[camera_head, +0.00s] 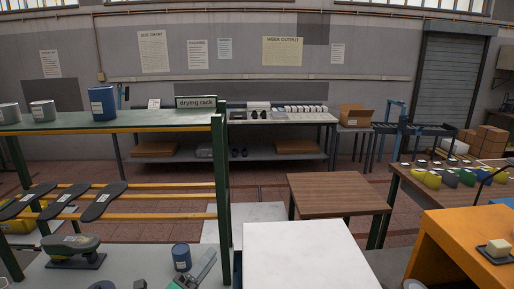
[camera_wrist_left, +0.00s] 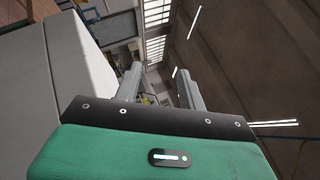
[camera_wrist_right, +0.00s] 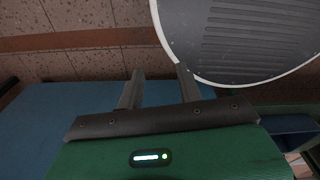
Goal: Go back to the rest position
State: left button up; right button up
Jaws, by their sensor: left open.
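My left gripper (camera_head: 205,264) shows at the bottom of the head view, beside the green post of the drying rack. In the left wrist view its two fingers (camera_wrist_left: 159,73) stand apart with nothing between them. My right gripper is not seen in the head view. In the right wrist view its two fingers (camera_wrist_right: 160,70) stand apart and empty, above the floor and near a round grey ribbed disc (camera_wrist_right: 255,35).
The drying rack (camera_head: 222,180) stands at left, with dark soles (camera_head: 102,201) on its bars and cans (camera_head: 102,103) on top. A white surface (camera_head: 305,255) lies front centre. A brown table (camera_head: 336,193) is behind it. An orange stand (camera_head: 450,235) is at right.

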pick_arm(q)
jog(key=s+a+f+n+g+y, duration=0.2)
jog(key=s+a+f+n+y, duration=0.35)
jog(key=n, duration=0.45)
jog(key=s+a+f+n+g+y, duration=0.2)
jog(key=a+f+n+y, duration=0.3)
jog(key=f+n+y, duration=0.3)
jog(key=s+a+f+n+g, duration=0.1)
jog(key=s+f+n+g, duration=0.45)
jog(key=s, duration=0.55)
jog(key=s+f+n+g, duration=0.45)
jog(key=s+f, duration=0.25)
jog(key=s, duration=0.4)
notch_tip(320, 180, down, 36)
jog(key=f+g+b, duration=0.1)
jog(key=g+b, duration=0.1)
jog(key=b, duration=0.4)
jog(key=s+a+f+m+g+b, duration=0.1)
jog(key=s+a+f+b, duration=0.2)
jog(key=s+f, duration=1.6)
notch_tip(320, 180, down, 4)
jog(key=shift+s+a+r+h+b, duration=0.1)
jog(key=shift+s+a+h+b, duration=0.2)
jog(key=shift+b, duration=0.2)
pick_arm(e)
notch_tip(320, 180, down, 10)
